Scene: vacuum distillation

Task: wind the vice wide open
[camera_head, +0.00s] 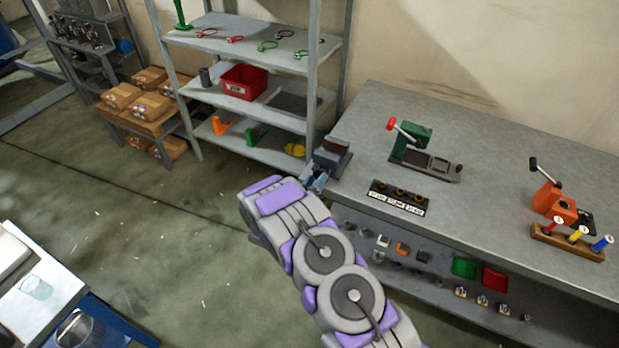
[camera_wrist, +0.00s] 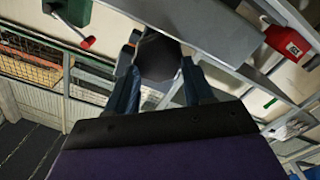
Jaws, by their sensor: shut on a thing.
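The vice (camera_head: 333,152) is a dark grey block with a brownish top at the left end of the workbench. My gripper (camera_head: 317,183) is at the vice's front, low beside the bench corner. In the wrist view, the two blue fingers of my gripper (camera_wrist: 160,88) stand on either side of a dark rounded piece (camera_wrist: 158,57), which looks like the vice's handle. The fingers are shut on it. My arm and the small size in the head view hide how wide the vice jaws stand.
The workbench (camera_head: 375,110) carries a green press (camera_head: 412,145), a labelled black block (camera_head: 397,197), an orange press (camera_head: 555,203) and a wooden rack (camera_head: 567,243). Shelving (camera_head: 270,107) stands behind the vice. Floor left of my arm is clear.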

